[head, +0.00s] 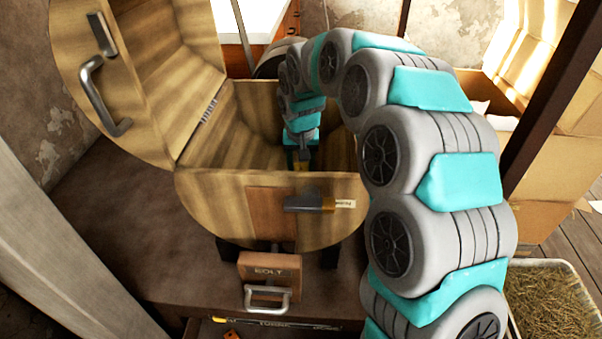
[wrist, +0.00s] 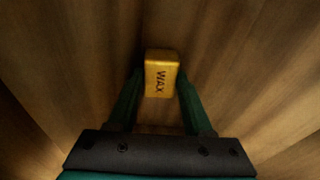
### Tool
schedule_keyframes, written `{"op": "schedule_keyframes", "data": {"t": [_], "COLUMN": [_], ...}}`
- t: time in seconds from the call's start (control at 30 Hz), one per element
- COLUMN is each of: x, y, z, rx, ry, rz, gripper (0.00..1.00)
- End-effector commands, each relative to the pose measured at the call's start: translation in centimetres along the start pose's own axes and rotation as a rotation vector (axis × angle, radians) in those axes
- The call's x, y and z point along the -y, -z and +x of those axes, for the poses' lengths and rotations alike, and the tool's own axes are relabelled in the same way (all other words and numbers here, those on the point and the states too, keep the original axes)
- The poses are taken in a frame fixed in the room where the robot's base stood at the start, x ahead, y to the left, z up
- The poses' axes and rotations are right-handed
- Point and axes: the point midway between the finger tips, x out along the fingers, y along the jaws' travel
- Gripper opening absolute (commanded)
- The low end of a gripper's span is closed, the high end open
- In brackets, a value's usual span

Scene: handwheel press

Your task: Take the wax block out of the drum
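The wooden drum (head: 210,215) lies on its side with its hinged lid (head: 95,60) swung up and open. My gripper (head: 302,162) reaches down into the drum. In the wrist view, the yellow block marked WAX (wrist: 161,75) lies between the two green fingertips of my gripper (wrist: 160,82), one on each side. The fingers are very close to its sides. I cannot tell whether they press on it. In the head view the block is mostly hidden by my gripper and arm.
The drum's front has a dark latch handle (head: 308,203). Below it is a box marked BOLT (head: 269,271) with a metal handle. My arm passes over the drum's right side. Cardboard boxes (head: 550,165) and a tray of straw (head: 550,300) stand at the right.

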Motion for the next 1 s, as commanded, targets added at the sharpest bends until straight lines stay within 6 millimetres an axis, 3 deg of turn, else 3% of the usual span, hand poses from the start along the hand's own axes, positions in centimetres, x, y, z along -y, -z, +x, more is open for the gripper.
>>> {"op": "schedule_keyframes", "data": {"t": [0.03, 0.33, 0.77, 1.0], "x": [0.0, 0.0, 0.0, 0.0], "y": [0.0, 0.0, 0.1, 0.8], "z": [0.0, 0.0, -0.5, -4.0], "rx": [0.0, 0.001, -0.002, -0.005], "ry": [0.0, 0.0, 0.0, 0.0], "rz": [0.0, 0.0, 0.0, 0.0], "gripper": [0.32, 0.0, 0.0, 0.0]}}
